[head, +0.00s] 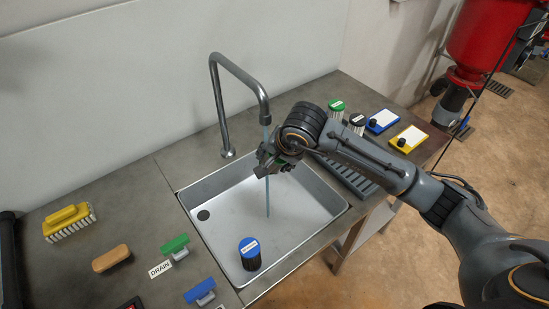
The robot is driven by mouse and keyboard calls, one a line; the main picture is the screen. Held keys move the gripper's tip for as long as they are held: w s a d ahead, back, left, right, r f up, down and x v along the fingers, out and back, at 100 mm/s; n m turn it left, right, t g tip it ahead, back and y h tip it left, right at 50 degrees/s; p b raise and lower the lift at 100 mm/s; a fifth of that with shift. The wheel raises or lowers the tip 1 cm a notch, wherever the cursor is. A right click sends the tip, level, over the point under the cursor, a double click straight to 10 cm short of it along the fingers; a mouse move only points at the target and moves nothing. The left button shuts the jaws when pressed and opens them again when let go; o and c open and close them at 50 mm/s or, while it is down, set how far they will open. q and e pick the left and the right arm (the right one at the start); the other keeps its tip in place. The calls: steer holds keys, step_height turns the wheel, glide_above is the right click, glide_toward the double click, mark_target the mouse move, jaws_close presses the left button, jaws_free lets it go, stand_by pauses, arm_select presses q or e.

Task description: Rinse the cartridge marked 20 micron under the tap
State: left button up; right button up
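A dark cartridge with a blue cap (250,252) and a small label stands in the front of the steel sink (190,207); the print is too small to read surely. The tap (240,73) arches over the sink, and a thin blue stream of water (268,200) falls from it into the basin, apart from the blue-capped cartridge. My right gripper (266,164) is beside the stream below the spout, above the basin. Its fingers are small and dark, and I cannot tell whether they are open. I see no cartridge in it. My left gripper is out of view.
Right of the sink, green-capped (337,107) and black-capped (357,121) cartridges stand by a drain rack (345,176). Blue (382,121) and yellow (408,139) trays lie beyond. A yellow brush (67,220), sponge (111,258), green valve handle (174,243) and blue handle (202,290) are left.

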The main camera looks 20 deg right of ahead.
steer(key=shift+d, duration=0.15)
steer(key=shift+w+d+b, duration=0.15)
steer(key=shift+d+b, duration=0.25)
steer(key=shift+d, duration=0.1)
steer(key=shift+s+d, duration=0.2)
steer(key=shift+s, duration=0.55)
steer(key=shift+s+d, duration=0.2)
steer(key=shift+s, duration=0.55)
steer(key=s, duration=0.2)
steer(key=s+d+b, duration=0.1)
steer(key=s, duration=0.1)
steer(key=shift+s, duration=0.4)
steer(key=shift+r, duration=0.15)
steer(key=s+d+r, duration=0.1)
steer(key=s+r, duration=0.2)
steer(key=s, duration=0.2)
steer(key=shift+d+r, duration=0.15)
steer(key=shift+r, duration=0.25)
